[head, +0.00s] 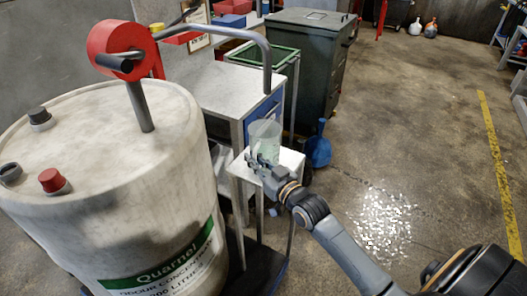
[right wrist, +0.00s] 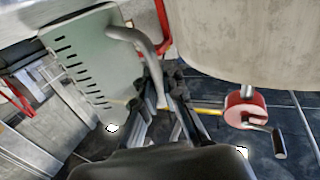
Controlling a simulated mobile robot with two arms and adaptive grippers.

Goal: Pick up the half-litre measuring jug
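The measuring jug (head: 265,138) is clear with a greenish tint. It stands upright on a small white table top. In the right wrist view its wall with dark graduation marks (right wrist: 82,62) fills the upper left, and its curved grey handle reaches down to the fingers. My right gripper (head: 258,161) is at the near side of the jug, low down by the handle. In the right wrist view the fingers (right wrist: 168,88) are close together with the handle's lower part between them. Whether they press on it is unclear. My left gripper is out of view.
Behind the jug are a blue-grey cabinet (head: 238,88) and a dark wheeled bin (head: 305,60). A blue dustpan (head: 319,148) is beside the table. The floor at right is open, with a wet patch.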

